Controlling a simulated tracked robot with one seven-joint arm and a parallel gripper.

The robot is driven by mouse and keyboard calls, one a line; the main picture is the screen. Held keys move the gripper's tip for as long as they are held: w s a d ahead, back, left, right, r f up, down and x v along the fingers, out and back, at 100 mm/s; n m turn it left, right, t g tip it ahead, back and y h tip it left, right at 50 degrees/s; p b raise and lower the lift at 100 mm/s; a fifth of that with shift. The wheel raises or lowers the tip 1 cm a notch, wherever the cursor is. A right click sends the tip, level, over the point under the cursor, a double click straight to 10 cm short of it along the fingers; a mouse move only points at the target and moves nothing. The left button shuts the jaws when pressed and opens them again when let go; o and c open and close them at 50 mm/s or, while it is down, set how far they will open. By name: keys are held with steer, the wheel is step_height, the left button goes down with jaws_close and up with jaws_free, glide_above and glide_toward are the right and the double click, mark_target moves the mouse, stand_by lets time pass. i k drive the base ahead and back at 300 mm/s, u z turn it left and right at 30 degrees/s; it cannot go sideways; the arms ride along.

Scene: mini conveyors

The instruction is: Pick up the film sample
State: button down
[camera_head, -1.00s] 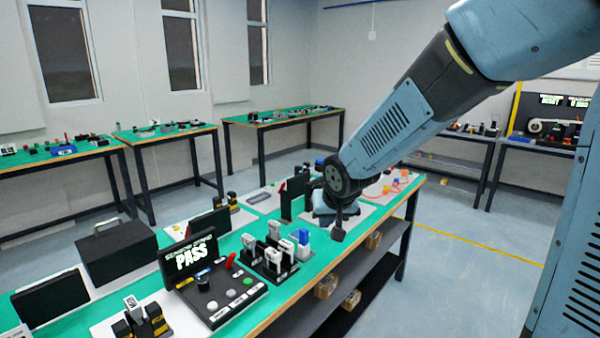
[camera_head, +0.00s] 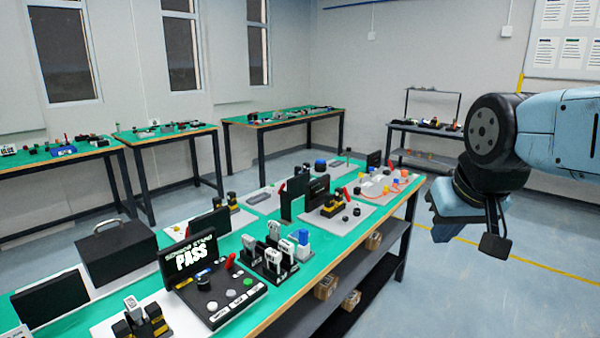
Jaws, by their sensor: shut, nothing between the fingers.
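A black rack (camera_head: 268,268) on the near green-topped bench holds several small upright samples, most white or grey and one with a blue top (camera_head: 303,238). Their labels are too small to read, so I cannot tell which one is the film sample. My gripper (camera_head: 494,243) hangs at the right, in the air over the floor beyond the bench's right edge. It is shut and empty, well apart from the rack.
A black case (camera_head: 117,255) is further left. Fixtures on grey plates (camera_head: 348,218) stand behind the rack. Open floor lies right of the bench.

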mark_target(132, 305)
steer(key=u, duration=1.4)
steer(key=k, duration=0.65)
steer(key=u, duration=0.35)
steer(key=i, duration=0.5)
steer(key=z, duration=0.1)
